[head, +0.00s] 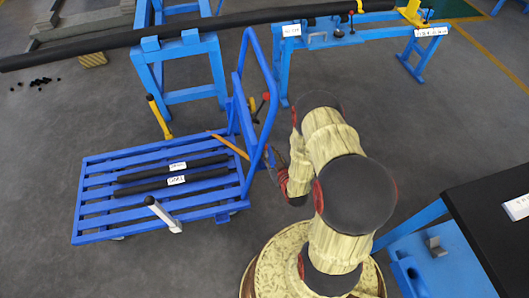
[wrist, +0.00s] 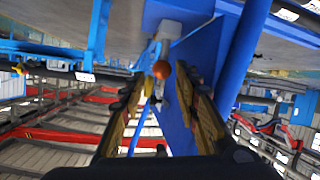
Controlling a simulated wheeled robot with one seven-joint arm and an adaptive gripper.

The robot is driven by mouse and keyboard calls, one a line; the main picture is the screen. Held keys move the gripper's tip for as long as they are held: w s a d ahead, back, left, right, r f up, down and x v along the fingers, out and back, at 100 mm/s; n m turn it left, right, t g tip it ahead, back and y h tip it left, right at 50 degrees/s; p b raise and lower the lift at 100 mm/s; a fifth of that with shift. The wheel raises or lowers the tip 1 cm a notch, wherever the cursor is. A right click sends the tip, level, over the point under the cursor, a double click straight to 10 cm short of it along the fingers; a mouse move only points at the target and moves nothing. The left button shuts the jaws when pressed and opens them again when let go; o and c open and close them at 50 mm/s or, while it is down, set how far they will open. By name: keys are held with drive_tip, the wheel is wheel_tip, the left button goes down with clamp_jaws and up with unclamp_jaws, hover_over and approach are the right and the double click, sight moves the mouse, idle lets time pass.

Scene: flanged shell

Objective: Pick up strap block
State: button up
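My gripper (wrist: 167,95) is open in the wrist view, with its two dark, yellowish fingers apart and nothing held between them. An orange-red ball knob (wrist: 161,69) shows beyond the gap, in front of blue metal. In the head view my gripper (head: 277,172) is small and partly hidden, beside the upright handle frame of the blue cart. I cannot tell for certain which thing is the strap block. A small grey notched block (head: 436,246) sits on a blue stand at lower right. A striped tan block (head: 93,60) lies on the floor at upper left.
The blue slatted cart (head: 95,205) carries two labelled black bars (head: 172,185), and a white post (head: 163,214) stands at its front. A long black pipe (head: 100,43) rests across blue stands (head: 180,70). A black-topped table (head: 490,225) is at right. Grey floor lies between.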

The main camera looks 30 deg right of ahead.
sight(265, 150)
drive_tip(key=b+x, duration=0.1)
drive_tip(key=x, duration=0.2)
drive_tip(key=b+x, duration=0.2)
drive_tip(key=shift+w+a+f, duration=0.2)
drive_tip(key=shift+w, duration=0.15)
drive_tip(key=shift+w+d, duration=0.1)
drive_tip(key=shift+w, duration=0.2)
drive_tip(key=shift+c, duration=0.9)
clamp_jaws()
